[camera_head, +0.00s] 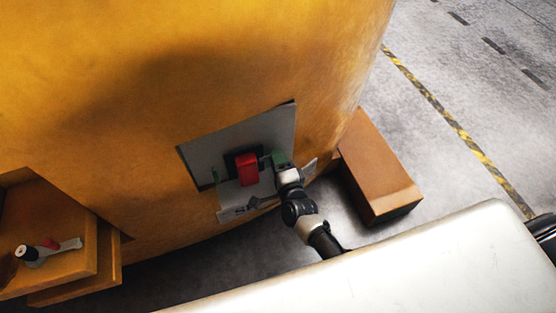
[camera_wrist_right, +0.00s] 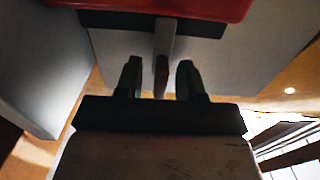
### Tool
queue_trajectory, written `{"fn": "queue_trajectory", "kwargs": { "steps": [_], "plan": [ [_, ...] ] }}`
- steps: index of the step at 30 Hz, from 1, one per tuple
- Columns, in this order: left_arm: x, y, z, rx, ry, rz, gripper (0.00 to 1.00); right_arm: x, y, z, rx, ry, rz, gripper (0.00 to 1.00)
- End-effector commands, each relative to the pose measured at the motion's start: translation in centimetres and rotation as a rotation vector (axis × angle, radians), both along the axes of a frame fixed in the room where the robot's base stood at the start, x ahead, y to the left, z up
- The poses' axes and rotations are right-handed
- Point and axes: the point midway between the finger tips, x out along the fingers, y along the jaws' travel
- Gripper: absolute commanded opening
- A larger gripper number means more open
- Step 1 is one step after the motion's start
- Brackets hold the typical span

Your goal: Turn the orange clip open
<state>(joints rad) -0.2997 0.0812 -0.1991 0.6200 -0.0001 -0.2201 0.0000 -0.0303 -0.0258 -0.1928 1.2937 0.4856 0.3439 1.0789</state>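The orange clip (camera_wrist_right: 161,75) shows in the right wrist view as a small, shaded orange-brown piece at the end of a grey bar (camera_wrist_right: 165,38). My right gripper (camera_wrist_right: 159,78) is open, with one finger on each side of the clip and a visible gap on both sides. In the head view my right gripper (camera_head: 270,160) is at the grey panel (camera_head: 208,148), just right of a red block (camera_head: 246,169). I cannot make out the clip there. My left gripper is not in view.
The panel sits on a large yellow curved casting (camera_head: 110,110). A brown box (camera_head: 382,170) stands on the floor to the right. A white-and-black tool (camera_head: 45,250) lies on an orange ledge (camera_head: 75,270) at lower left. A pale surface (camera_head: 420,265) fills the lower right.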

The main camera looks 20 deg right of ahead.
Motion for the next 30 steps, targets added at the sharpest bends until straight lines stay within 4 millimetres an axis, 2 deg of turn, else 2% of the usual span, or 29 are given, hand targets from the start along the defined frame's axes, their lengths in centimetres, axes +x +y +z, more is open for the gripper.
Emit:
{"fn": "queue_trajectory", "kwargs": {
  "steps": [8, 11, 16, 23, 30],
  "plan": [
    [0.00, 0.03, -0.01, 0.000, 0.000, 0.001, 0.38, 0.21, 0.03, 0.01, 0.000, 0.000, 0.000, 0.38],
    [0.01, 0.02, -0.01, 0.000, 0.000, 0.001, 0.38, 0.20, 0.03, 0.01, 0.000, 0.000, 0.000, 0.26],
    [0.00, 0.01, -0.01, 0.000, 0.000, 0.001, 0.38, 0.18, 0.03, 0.00, 0.000, 0.000, 0.000, 0.00],
    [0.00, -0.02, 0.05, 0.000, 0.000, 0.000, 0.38, 0.17, 0.04, 0.01, -0.014, 0.000, 0.000, 0.00],
    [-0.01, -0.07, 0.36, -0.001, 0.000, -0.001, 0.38, 0.16, 0.05, 0.06, -0.107, -0.003, 0.000, 0.00]
  ]
}}
